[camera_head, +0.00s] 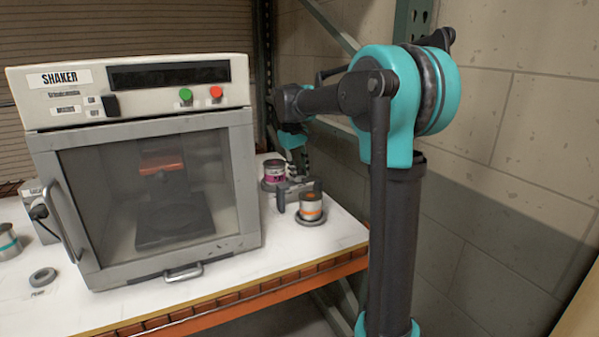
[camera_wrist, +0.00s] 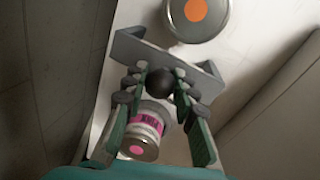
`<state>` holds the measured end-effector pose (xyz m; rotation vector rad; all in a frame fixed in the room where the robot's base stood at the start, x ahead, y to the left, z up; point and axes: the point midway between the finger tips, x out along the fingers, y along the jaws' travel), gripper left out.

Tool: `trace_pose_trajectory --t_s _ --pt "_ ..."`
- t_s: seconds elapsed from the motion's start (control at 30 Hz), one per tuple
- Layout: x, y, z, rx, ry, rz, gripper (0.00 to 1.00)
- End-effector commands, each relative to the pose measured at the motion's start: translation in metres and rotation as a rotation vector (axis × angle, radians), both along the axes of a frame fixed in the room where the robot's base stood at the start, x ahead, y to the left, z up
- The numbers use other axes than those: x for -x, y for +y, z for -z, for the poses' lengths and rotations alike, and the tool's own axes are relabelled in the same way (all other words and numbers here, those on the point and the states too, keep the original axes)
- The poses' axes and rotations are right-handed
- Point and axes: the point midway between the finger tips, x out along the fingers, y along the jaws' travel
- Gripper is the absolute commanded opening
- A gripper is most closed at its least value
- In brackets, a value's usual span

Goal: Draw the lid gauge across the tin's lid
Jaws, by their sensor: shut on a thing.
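My gripper (camera_wrist: 166,84) is shut on the black knob (camera_wrist: 160,79) of the lid gauge (camera_wrist: 205,77), a grey bar with bent ends. The orange-marked tin (camera_wrist: 195,30) has a grey lid with an orange dot and lies just beyond the gauge in the wrist view. In the head view this tin (camera_head: 311,206) stands upright, with the gauge (camera_head: 281,200) close behind and left of it. I cannot tell whether they touch. The pink-labelled tin (camera_wrist: 147,126) shows between my fingers, on the near side of the gauge. My gripper (camera_head: 298,172) is partly hidden in the head view.
The shaker cabinet (camera_head: 150,160) with its glass door stands left of the tins. A grey ring (camera_head: 42,277) and another tin (camera_head: 8,242) are at the far left. A block wall (camera_head: 500,120) rises on the right. The white bench front (camera_head: 290,255) is clear.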

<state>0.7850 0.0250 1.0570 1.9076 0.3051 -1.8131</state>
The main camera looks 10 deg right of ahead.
Motion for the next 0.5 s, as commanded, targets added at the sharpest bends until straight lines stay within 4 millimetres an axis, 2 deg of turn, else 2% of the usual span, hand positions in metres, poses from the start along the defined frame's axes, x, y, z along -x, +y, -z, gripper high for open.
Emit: trace_pose_trajectory --t_s 0.33,0.5 --pt "0.001 0.000 0.000 0.000 0.000 0.000 0.00" --pt "0.020 -0.007 -0.001 0.000 0.000 0.000 0.00"
